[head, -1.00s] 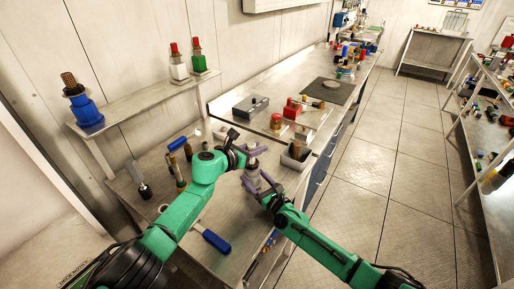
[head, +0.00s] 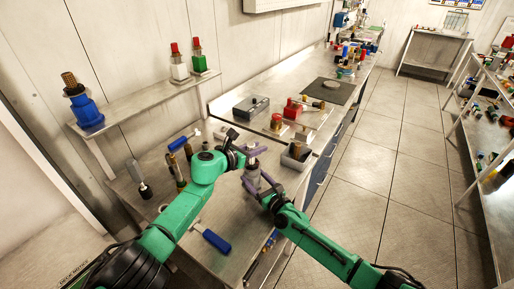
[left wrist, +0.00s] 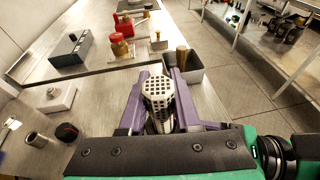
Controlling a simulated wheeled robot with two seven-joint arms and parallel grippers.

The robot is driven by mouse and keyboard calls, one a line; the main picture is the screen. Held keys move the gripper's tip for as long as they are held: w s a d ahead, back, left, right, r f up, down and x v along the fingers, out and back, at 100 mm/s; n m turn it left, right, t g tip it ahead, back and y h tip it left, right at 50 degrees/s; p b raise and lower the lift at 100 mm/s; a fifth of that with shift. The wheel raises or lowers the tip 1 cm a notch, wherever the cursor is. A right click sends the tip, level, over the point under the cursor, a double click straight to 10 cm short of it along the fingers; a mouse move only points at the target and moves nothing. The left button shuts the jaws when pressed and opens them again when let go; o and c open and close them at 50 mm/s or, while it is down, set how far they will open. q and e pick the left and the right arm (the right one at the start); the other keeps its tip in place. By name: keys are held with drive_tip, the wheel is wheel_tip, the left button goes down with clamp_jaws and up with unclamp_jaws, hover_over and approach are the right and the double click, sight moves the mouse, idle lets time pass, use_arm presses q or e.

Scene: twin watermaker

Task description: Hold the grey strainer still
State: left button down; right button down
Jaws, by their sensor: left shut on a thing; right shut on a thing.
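The grey strainer (head: 253,175) stands upright over the bench between my two grippers. My right gripper (head: 262,188) is shut on its body from the lower right. My left gripper (head: 251,152) is just above, shut on a pale perforated mesh cylinder (left wrist: 158,88) at the strainer's top. In the left wrist view the mesh cylinder sits between my left gripper's purple fingers (left wrist: 160,105). The strainer's lower part is partly hidden by the fingers, and I cannot tell how far the mesh sits inside it.
A grey bin (head: 297,156) stands close on the right. A grey box (head: 251,106), a red-capped jar (head: 276,121) and a red block (head: 292,109) are behind. A blue-handled tool (head: 216,241) lies in front.

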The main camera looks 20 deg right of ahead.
idle(0.8)
idle(0.4)
idle(1.2)
idle(3.8)
unclamp_jaws()
